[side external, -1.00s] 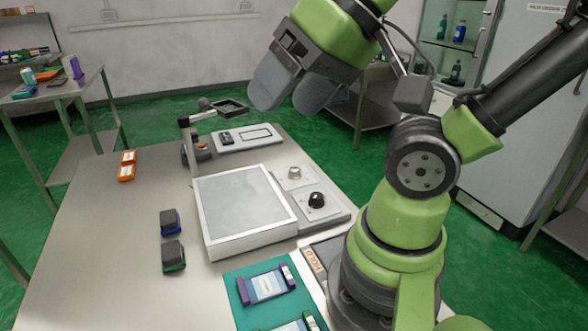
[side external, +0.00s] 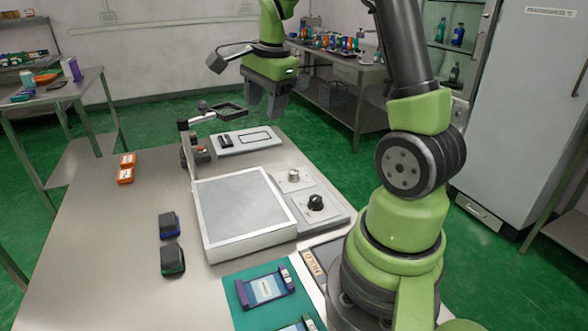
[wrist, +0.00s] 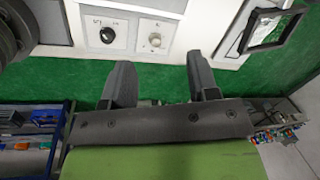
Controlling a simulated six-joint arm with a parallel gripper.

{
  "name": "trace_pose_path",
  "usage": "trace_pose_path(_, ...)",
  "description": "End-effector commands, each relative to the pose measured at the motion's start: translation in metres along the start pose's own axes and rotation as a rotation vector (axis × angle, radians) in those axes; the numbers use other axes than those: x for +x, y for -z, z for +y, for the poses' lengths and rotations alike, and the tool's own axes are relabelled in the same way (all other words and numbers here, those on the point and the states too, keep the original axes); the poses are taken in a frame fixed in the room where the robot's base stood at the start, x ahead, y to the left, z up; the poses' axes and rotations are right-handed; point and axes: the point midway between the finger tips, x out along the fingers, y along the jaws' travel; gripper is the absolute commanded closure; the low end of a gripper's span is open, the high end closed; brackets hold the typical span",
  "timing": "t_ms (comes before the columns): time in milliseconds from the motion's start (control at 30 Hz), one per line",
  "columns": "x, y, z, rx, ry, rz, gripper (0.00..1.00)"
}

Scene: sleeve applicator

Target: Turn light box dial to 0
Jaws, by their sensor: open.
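The light box (side external: 240,212) is a flat box with a pale grey panel and white frame on the table. Along its right side is a control strip with two dials: a black knob (side external: 315,202) and a silver knob (side external: 293,175). The wrist view also shows the black knob (wrist: 107,35) and the silver knob (wrist: 155,40) on white plates, beyond my fingertips. The dial settings are too small to read. My gripper (side external: 264,108) is open and empty, pointing down, raised above and behind the dials, touching nothing. Its two fingers also show in the wrist view (wrist: 160,72).
A small device (side external: 247,140) and a jointed arm with a square frame (side external: 229,111) stand behind the light box. Dark blocks (side external: 170,225) and orange blocks (side external: 125,168) lie to the left. A teal mat (side external: 240,300) with framed slides lies in front.

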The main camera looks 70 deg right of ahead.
Motion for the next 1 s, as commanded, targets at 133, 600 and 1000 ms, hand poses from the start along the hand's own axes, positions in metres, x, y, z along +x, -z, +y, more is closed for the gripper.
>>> trace_pose_path(133,0.054,0.053,-0.004,0.338,-0.104,0.033,0.46)
trace_pose_path(600,0.124,0.099,0.011,0.661,-0.190,0.075,0.46)
trace_pose_path(1000,0.191,0.099,0.025,0.658,-0.188,0.074,0.46)
